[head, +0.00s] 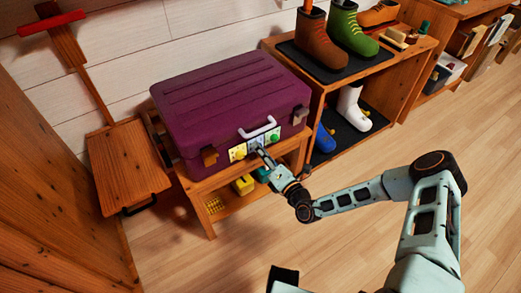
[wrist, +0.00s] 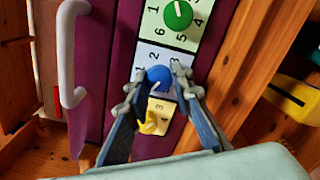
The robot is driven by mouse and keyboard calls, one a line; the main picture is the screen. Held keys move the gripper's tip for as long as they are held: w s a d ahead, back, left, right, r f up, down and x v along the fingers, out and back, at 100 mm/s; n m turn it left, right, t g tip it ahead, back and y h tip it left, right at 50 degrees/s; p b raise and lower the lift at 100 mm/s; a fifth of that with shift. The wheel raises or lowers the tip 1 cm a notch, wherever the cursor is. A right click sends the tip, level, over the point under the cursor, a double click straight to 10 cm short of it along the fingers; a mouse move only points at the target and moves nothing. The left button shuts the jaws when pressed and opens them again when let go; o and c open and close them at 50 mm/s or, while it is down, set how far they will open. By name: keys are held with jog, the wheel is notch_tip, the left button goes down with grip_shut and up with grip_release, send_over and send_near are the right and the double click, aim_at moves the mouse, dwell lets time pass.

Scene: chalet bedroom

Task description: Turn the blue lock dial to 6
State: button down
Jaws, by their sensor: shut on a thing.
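The blue lock dial (wrist: 158,76) is in the middle of the wrist view, on a pale blue numbered plate (wrist: 149,53). My gripper (wrist: 159,80) is shut on the blue dial, one finger on each side. A white mark on the dial points down and left in the picture; the number there is hidden by the finger. The 1 and 2 on the plate show. A green dial (wrist: 177,14) lies above it and a yellow dial (wrist: 152,123) below. In the head view my gripper (head: 260,149) reaches the front of the purple suitcase (head: 225,95).
The suitcase stands on a wooden bench (head: 205,188), with yellow and teal things on its lower shelf. A white handle (head: 258,128) sticks out above the dials. A shoe rack (head: 318,100) with boots stands to the right. The floor in front is clear.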

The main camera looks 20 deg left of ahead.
jog(key=shift+s+f, duration=0.15)
jog(key=c, duration=1.7)
grip_release()
jog(key=v, duration=1.2)
